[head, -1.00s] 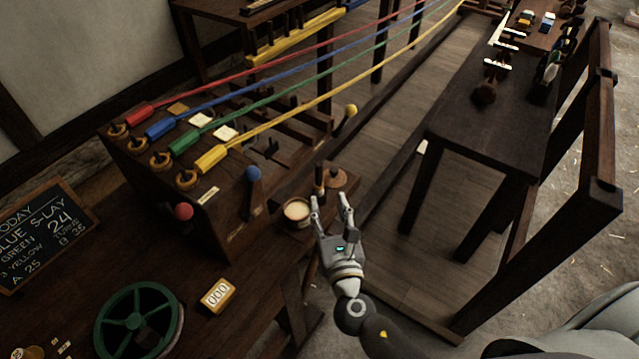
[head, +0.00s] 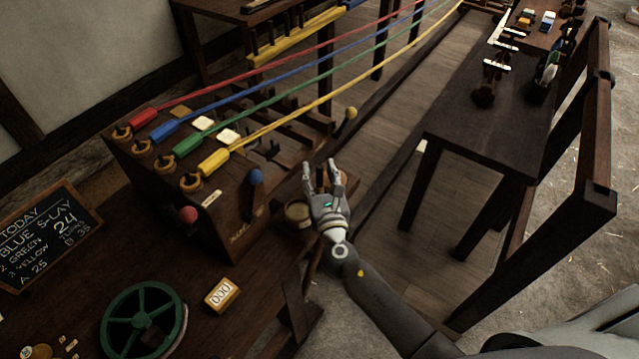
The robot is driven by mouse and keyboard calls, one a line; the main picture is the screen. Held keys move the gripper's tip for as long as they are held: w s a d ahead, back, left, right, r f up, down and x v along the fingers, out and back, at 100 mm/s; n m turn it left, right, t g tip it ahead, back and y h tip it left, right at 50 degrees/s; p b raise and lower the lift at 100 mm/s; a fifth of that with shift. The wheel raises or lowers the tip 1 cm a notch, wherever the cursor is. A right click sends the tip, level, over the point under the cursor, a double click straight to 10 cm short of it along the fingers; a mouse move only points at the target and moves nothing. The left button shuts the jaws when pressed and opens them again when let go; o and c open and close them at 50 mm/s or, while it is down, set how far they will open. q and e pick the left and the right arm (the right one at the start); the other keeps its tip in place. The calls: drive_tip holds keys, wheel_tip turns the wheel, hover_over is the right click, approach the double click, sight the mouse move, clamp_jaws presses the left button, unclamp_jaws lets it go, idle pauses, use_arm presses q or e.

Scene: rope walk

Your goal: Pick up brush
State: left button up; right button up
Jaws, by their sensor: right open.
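My right gripper (head: 320,164) is open at the small side shelf by the machine's right end. Its two fingers point away from me, with a gap between them. A slim dark upright handle, which looks like the brush, stood at this spot a second ago; now the gripper covers that place and I cannot make the brush out clearly. I cannot tell whether the fingers touch it. A round pot with pale contents (head: 296,212) sits just left of the gripper, partly hidden by it. My left gripper is out of view.
The wooden machine (head: 225,215) holds red, blue, green and yellow strands. A blue-knobbed lever (head: 256,177) and a yellow knob (head: 351,113) stand near the gripper. A green wheel (head: 143,320) and a counter (head: 221,295) lie front left. A dark table (head: 480,130) is at right.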

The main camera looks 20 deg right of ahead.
sight(319, 166)
clamp_jaws()
idle(0.4)
drive_tip(key=shift+r+p, duration=0.3)
drive_tip(key=shift+r, duration=0.25)
wheel_tip(319, 166, up, 2)
drive_tip(key=shift+r+p, duration=0.15)
drive_tip(key=shift+p, duration=0.45)
drive_tip(key=s+a+r+p, duration=0.1)
drive_tip(key=s+a+r, duration=0.1)
drive_tip(key=s+r, duration=0.7)
drive_tip(key=s, duration=0.5)
drive_tip(key=shift+a+r+p, duration=0.2)
drive_tip(key=shift+r+p, duration=0.1)
